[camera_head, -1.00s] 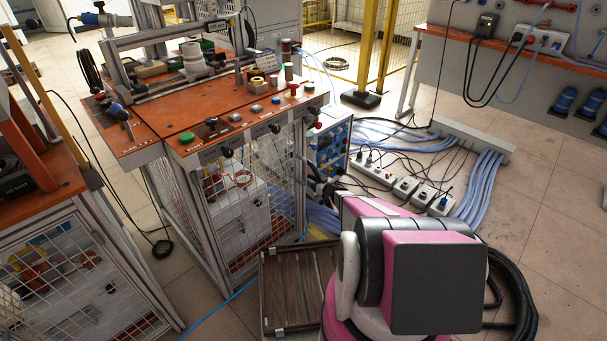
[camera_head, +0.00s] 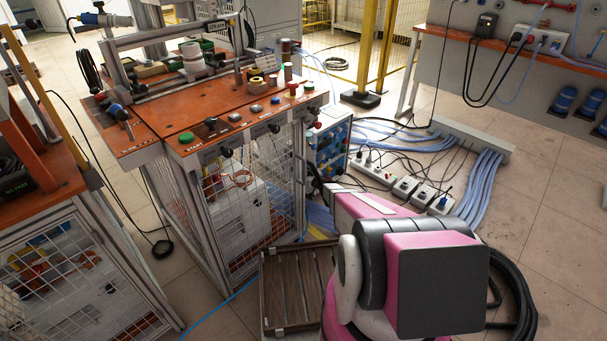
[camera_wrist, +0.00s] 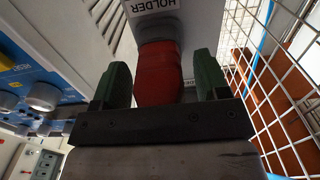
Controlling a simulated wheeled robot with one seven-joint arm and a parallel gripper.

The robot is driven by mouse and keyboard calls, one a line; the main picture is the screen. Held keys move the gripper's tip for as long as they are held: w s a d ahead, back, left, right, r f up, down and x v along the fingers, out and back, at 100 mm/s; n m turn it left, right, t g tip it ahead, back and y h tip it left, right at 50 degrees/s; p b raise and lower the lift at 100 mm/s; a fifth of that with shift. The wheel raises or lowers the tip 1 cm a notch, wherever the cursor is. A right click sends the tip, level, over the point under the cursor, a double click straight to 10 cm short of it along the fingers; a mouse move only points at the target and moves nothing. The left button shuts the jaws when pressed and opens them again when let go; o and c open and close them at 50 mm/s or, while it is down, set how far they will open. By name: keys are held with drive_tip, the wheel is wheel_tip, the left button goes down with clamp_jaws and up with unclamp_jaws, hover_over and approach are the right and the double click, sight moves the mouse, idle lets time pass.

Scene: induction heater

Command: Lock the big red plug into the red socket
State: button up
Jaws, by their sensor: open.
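The big red plug (camera_wrist: 157,80) shows in the middle of the wrist view, below a white label reading HOLDER (camera_wrist: 155,6). A darker round part sits at its upper end, against the holder. My gripper (camera_wrist: 161,74) is open, with one green finger on each side of the plug. A gap shows between the plug and each finger. In the head view the gripper and the plug are hidden behind my pink and grey arm. I cannot make out the red socket with certainty in either view.
A blue control panel (camera_wrist: 35,85) with knobs is at the left of the wrist view; its cabinet (camera_head: 329,150) stands beside the orange workbench (camera_head: 215,110). A wire mesh (camera_wrist: 270,90) runs close on the right. Power strips (camera_head: 400,185) and cables lie on the floor.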

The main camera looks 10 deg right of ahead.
drive_tip(key=shift+w+a, duration=0.35)
drive_tip(key=shift+w, duration=0.4)
drive_tip(key=c, duration=1.2)
drive_tip(key=shift+s+d, duration=0.15)
drive_tip(key=shift+s, duration=0.05)
drive_tip(key=v, duration=0.6)
drive_tip(key=shift+s, duration=0.35)
idle(0.3)
drive_tip(key=w+d+f+m, duration=0.4)
drive_tip(key=d+f+m, duration=0.5)
drive_tip(key=d, duration=0.1)
drive_tip(key=w+d+f+m, duration=0.4)
drive_tip(key=d+f+m, duration=0.5)
drive_tip(key=d+f, duration=0.1)
drive_tip(key=shift+w+d+f, duration=0.25)
drive_tip(key=shift+w+d, duration=0.05)
